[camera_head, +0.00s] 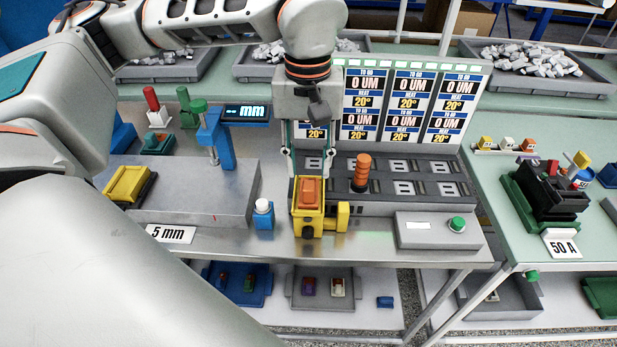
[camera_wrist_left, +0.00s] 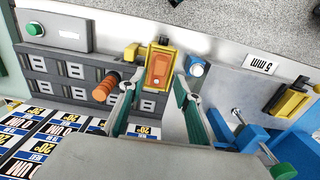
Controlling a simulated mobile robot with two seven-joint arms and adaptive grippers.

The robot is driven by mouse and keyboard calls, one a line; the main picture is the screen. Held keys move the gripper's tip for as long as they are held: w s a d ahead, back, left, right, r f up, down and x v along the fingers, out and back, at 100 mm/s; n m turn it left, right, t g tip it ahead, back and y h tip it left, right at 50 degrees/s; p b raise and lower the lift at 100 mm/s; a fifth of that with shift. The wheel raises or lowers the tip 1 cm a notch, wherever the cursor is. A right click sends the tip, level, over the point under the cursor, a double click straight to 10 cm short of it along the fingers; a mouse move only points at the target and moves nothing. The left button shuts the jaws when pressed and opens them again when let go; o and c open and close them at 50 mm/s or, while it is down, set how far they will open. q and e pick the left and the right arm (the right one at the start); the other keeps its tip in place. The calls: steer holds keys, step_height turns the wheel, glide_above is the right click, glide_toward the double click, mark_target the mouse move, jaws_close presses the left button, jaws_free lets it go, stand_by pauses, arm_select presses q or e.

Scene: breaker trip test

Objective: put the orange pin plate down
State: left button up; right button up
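An orange plate-like piece (camera_head: 310,192) sits upright in a yellow holder (camera_head: 307,226) at the front edge of the steel bench. In the left wrist view the orange piece (camera_wrist_left: 158,69) shows a small pale spot and lies inside the frame of the yellow holder (camera_wrist_left: 171,48). My left gripper (camera_head: 313,172) is above and just behind it, pointing down. In the left wrist view its fingers (camera_wrist_left: 155,88) are spread apart with nothing between them, and the orange piece shows beyond the tips. I cannot tell whether any fingertip touches the holder. My right gripper is not in view.
A ribbed orange post (camera_head: 362,171) stands on the grey socket block to the right. A white-capped blue bottle (camera_head: 263,214) stands close left of the holder. A blue stand (camera_head: 215,140) is further left, and a grey box with a green button (camera_head: 440,231) is right.

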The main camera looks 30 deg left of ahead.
mark_target(308, 184)
arm_select(q)
step_height(308, 184, up, 6)
stand_by(0.8)
